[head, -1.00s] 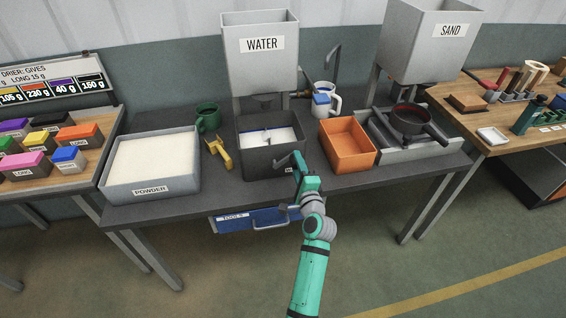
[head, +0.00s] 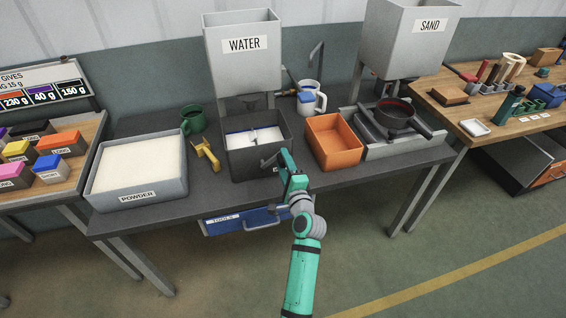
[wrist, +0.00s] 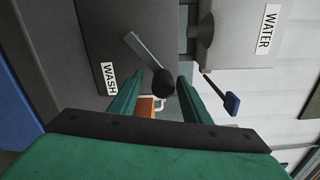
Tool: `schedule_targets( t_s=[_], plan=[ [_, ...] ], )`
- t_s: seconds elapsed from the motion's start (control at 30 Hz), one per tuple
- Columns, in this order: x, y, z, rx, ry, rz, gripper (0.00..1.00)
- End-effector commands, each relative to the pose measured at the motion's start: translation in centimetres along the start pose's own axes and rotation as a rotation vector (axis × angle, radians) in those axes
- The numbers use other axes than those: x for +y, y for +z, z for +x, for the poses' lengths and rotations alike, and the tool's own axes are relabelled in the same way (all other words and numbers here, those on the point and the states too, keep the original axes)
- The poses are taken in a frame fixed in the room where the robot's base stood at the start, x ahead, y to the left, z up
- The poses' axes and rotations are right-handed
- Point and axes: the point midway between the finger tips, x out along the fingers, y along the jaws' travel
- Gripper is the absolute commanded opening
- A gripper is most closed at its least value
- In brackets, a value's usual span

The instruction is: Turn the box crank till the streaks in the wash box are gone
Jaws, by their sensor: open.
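The dark grey wash box (head: 262,166) stands on the table under the water hopper, and its WASH label shows in the wrist view (wrist: 108,80). Inside it are pale contents (head: 255,140) with a darker bar across; streaks are too small to tell. The crank (head: 272,162) is on the box's right front side. In the wrist view the grey crank arm (wrist: 144,52) ends in a dark round knob (wrist: 163,82). My gripper (wrist: 157,88) is open, its green fingers on either side of the knob. Contact cannot be told. In the head view my gripper (head: 287,160) is at the box's front right corner.
An orange bin (head: 333,143) stands close right of the box. A yellow scoop (head: 206,154), green mug (head: 194,118) and powder tray (head: 140,174) are to the left. The water hopper (head: 242,70) rises behind. A blue tools drawer (head: 245,219) is below the table edge.

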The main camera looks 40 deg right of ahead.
Motion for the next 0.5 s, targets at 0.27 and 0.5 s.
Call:
schedule_targets(
  t_s=[0.27, 0.5],
  plan=[
    [0.2, 0.0, -4.0, -0.001, 0.003, -0.003, 0.43],
    [0.2, 0.2, -8.0, -0.003, 0.004, -0.001, 0.43]
  ],
)
